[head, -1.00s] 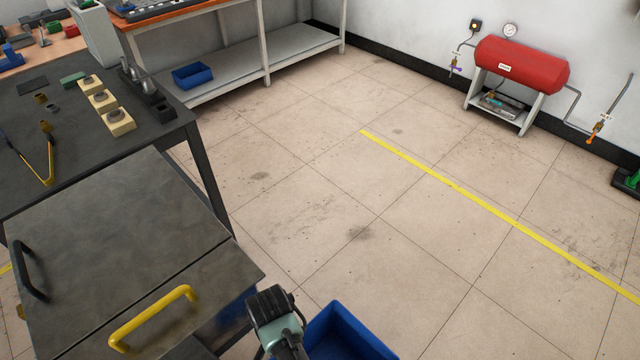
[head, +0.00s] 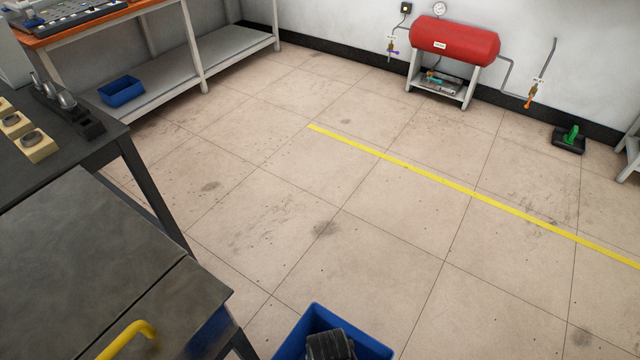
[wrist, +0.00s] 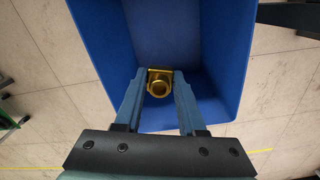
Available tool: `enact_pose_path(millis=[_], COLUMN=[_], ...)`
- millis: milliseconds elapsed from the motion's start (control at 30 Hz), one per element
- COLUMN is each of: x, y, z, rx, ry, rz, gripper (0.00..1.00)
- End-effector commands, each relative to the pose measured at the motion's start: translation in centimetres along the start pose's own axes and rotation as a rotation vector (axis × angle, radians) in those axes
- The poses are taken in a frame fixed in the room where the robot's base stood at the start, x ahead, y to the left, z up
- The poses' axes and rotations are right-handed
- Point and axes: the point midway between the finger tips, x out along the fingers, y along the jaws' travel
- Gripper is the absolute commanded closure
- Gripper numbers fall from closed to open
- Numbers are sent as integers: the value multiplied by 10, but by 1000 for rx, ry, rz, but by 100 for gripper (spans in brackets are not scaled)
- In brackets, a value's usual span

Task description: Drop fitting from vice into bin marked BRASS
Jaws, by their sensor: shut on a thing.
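A brass fitting (wrist: 159,88) sits between the fingertips of my gripper (wrist: 160,80) in the wrist view. The gripper is shut on it. Below it is a blue open bin (wrist: 232,50), and the fitting appears over the inside of the bin, near the wall closest to the gripper's base. The bin also shows at the bottom of the head view (head: 290,338), with a dark part of my arm in front of it. No BRASS marking on the bin can be read. The fingers and fitting are hidden in the head view. The vice is not recognisable.
A dark workbench (head: 90,235) with a yellow handle (head: 128,340) stands left of the bin. Another blue bin (head: 122,90) is on a low shelf behind. A red tank (head: 455,40) stands by the wall. The floor beyond the bin is clear.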

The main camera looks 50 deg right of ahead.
Motion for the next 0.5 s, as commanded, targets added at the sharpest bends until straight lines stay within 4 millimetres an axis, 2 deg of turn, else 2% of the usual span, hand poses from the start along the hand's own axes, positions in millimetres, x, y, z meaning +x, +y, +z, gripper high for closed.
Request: enact_pose_path(millis=[33, 200, 500], x=[13, 30, 32], y=[0, 0, 0], z=[0, 0, 0], rx=[0, 0, 0], ry=[0, 0, 0], rz=[0, 0, -1], gripper=[100, 100, 100])
